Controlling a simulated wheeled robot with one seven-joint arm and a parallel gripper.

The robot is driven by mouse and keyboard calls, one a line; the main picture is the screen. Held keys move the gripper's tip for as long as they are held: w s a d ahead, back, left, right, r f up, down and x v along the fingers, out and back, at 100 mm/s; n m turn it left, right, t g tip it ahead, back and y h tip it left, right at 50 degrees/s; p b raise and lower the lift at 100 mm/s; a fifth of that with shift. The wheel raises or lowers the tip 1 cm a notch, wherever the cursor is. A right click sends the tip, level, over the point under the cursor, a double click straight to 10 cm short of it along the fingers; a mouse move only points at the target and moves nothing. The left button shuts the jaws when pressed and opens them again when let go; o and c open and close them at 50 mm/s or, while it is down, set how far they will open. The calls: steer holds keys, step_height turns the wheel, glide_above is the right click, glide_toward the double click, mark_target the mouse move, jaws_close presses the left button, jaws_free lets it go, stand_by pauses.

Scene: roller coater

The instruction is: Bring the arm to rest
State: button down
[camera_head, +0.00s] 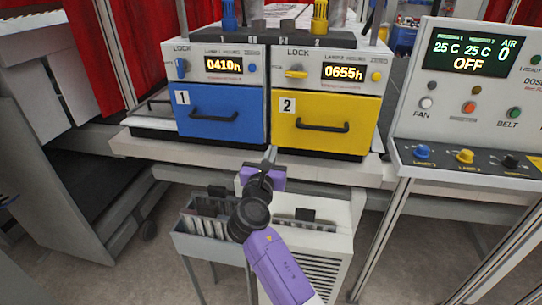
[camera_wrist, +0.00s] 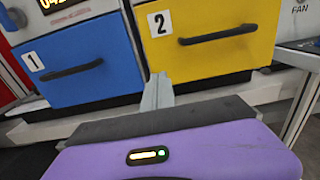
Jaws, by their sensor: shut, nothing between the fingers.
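My arm, purple and black, reaches up from the bottom middle of the head view. My gripper (camera_head: 269,156) is in front of the gap between the blue drawer (camera_head: 222,115) marked 1 and the yellow drawer (camera_head: 325,124) marked 2, near the bench edge. In the wrist view my gripper (camera_wrist: 157,90) shows its grey fingers together, with nothing between them. The blue drawer (camera_wrist: 85,62) is at the left and the yellow drawer (camera_wrist: 205,38) at the upper middle. Both drawers look shut, and my fingers hold neither black handle.
A control panel (camera_head: 459,100) reading OFF stands at the right. A grey and white cabinet (camera_head: 325,240) with slots is below the bench edge (camera_head: 150,149), close behind my arm. A dark-sided machine (camera_head: 75,150) stands at the left. Bare floor (camera_head: 150,265) shows at lower left.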

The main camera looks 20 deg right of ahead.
steer(key=shift+s+a, duration=0.25)
steer(key=shift+s, duration=0.2)
